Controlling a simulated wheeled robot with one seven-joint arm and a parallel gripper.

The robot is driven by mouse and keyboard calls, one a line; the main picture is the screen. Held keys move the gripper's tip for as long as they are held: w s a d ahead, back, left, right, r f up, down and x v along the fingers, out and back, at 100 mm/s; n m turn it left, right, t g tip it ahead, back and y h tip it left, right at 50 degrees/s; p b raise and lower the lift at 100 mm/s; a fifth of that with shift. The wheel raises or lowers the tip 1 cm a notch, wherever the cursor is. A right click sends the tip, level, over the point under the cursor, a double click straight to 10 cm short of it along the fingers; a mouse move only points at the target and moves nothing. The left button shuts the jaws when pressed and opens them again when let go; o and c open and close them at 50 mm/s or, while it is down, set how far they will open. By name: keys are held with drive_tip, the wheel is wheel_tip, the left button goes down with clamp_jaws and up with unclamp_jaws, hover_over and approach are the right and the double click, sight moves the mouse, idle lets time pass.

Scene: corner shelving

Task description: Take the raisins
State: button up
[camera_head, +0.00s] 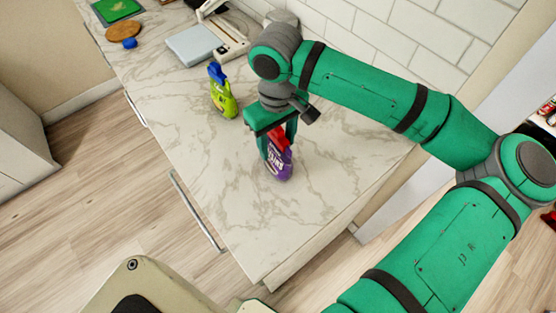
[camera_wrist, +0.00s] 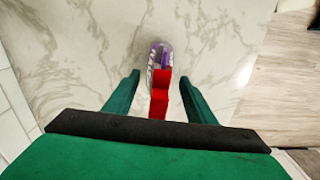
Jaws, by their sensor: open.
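A purple container with a red top (camera_head: 281,168) stands upright on the marble counter, with light lettering too small to read surely. No other thing in view is clearly raisins. My gripper (camera_head: 277,149) points down over this container, its fingers around the red top. In the wrist view, the red top (camera_wrist: 160,92) lies between the two open fingers (camera_wrist: 159,77), with a gap on each side. The purple body (camera_wrist: 160,52) shows just beyond the fingertips. Nothing is gripped.
A green bottle with a blue top (camera_head: 223,95) stands to the left on the marble counter (camera_head: 200,150). Farther back are a pale scale-like device (camera_head: 193,45), a blue item (camera_head: 129,43) and a round brown board (camera_head: 121,30). A tiled wall (camera_head: 400,45) bounds the right side.

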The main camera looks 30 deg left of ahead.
sight(278, 150)
drive_tip(key=shift+d+f, duration=0.15)
drive_tip(key=shift+f, duration=1.55)
clamp_jaws()
drive_tip(key=shift+r, duration=0.1)
